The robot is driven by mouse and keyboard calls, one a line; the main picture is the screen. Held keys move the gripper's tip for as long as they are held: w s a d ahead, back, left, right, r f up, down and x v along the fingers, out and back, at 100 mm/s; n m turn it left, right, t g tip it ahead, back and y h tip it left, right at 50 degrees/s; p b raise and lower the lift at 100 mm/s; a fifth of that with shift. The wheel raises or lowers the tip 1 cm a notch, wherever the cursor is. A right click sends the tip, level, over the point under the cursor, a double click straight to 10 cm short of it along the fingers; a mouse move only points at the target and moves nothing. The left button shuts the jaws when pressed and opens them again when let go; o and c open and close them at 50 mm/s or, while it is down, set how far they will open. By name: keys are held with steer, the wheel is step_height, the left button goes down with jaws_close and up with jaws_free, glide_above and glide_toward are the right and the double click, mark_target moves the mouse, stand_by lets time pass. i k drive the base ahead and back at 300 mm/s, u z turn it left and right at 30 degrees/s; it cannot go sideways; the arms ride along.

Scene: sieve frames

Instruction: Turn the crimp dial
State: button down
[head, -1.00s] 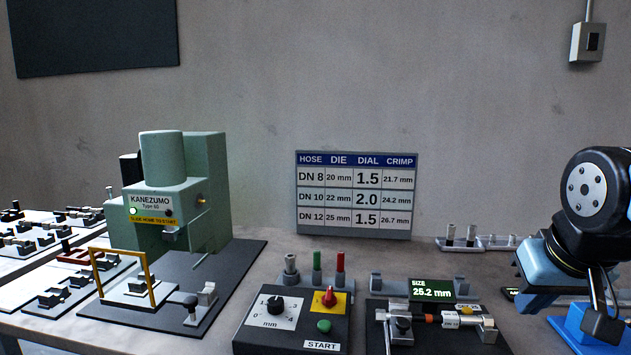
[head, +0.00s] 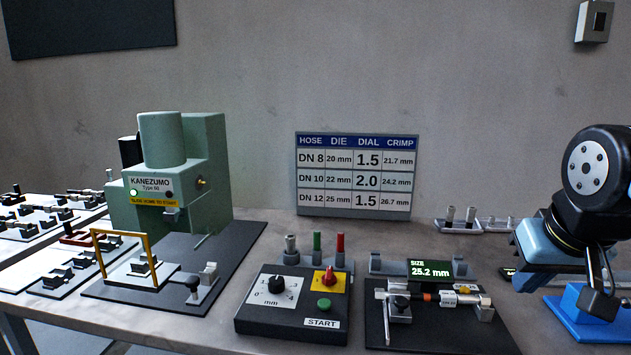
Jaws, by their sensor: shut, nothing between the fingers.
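The crimp dial (head: 276,285) is a black knob on a white scale marked in mm, on the left of a dark control box (head: 255,325). Its pointer setting is too small to read surely. A red knob (head: 328,276) on a yellow plate and a green START button (head: 324,305) sit to its right. The wall chart (head: 355,218) lists dial values 1.5, 2.0 and 1.5 for DN 8, DN 10 and DN 12. My gripper (head: 598,303) is at the right edge, well right of the dial, its fingers together and empty.
A green KANEZUMO press (head: 168,150) with a yellow guard frame (head: 122,234) stands left of the control box. To the right, a gauge with display (head: 430,269) reads 25.2 mm and a hose piece (head: 447,298) lies in its holder. Green and red posts stand behind the box.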

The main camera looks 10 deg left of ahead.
mark_target(276, 283)
steer(key=z, duration=1)
steer(key=k, duration=1.3)
steer(key=u, duration=1.15)
steer(key=i, duration=0.95)
